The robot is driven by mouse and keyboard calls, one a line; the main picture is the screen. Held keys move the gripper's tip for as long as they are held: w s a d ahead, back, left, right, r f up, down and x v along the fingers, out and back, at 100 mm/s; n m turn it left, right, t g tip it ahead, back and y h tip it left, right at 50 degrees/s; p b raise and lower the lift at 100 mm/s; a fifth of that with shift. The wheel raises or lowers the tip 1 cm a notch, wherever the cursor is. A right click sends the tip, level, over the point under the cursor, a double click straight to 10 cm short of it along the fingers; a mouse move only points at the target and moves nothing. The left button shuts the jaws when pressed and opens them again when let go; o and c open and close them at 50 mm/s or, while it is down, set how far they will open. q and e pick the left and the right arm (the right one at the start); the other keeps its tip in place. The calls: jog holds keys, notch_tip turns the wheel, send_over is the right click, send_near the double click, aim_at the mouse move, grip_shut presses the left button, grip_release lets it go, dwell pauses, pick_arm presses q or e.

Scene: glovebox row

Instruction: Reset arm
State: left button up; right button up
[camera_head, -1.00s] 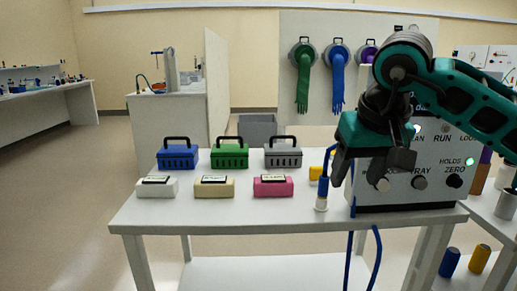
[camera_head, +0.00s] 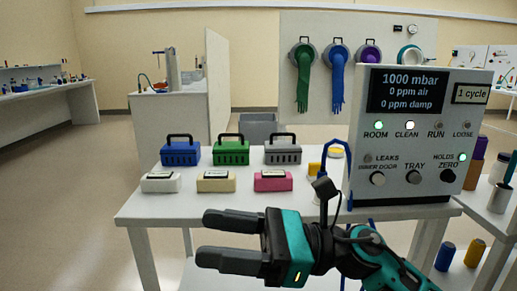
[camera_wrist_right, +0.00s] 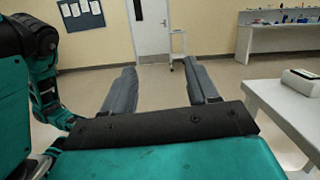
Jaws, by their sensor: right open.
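My right gripper (camera_head: 228,240) is low in the head view, in front of the white table's near edge, with its fingers pointing left. It is open and empty. In the right wrist view its two grey fingers (camera_wrist_right: 165,88) stand apart with only floor and a far door between them. My right forearm comes in from the lower right. My left gripper is not in the head view.
The white table (camera_head: 150,208) holds a blue case (camera_head: 180,154), a green case (camera_head: 230,153), a grey case (camera_head: 283,154) and white, cream and pink boxes. The control box (camera_head: 420,135) with knobs stands at the right; its display reads 1000 mbar. Open floor lies left.

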jog(key=w+d+f+n+t+h, duration=0.3)
jog(key=d+f+n+t+h, duration=0.5)
jog(key=n, duration=0.8)
jog(key=w+d+f+n+t+h, duration=0.4)
jog(key=f+n+t, duration=0.6)
jog(key=n, duration=0.5)
jog(key=s+d+f+m+g+h, duration=0.35)
jog(key=s+f+m, duration=0.3)
jog(key=f, duration=0.25)
jog(key=s+d+f+m+g+h, duration=0.2)
jog(key=s+d+f+m, duration=0.2)
jog(key=s+f+m, duration=0.3)
pick_arm(q)
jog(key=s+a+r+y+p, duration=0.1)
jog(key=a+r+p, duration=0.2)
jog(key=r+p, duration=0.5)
jog(key=p, duration=0.4)
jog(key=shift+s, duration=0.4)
pick_arm(e)
notch_tip(320, 180, up, 7)
jog(key=s+d+n, duration=0.1)
jog(key=d, duration=0.1)
jog(key=shift+d+r+h, duration=0.15)
jog(key=shift+d+h, duration=0.2)
jog(key=shift+h, duration=0.1)
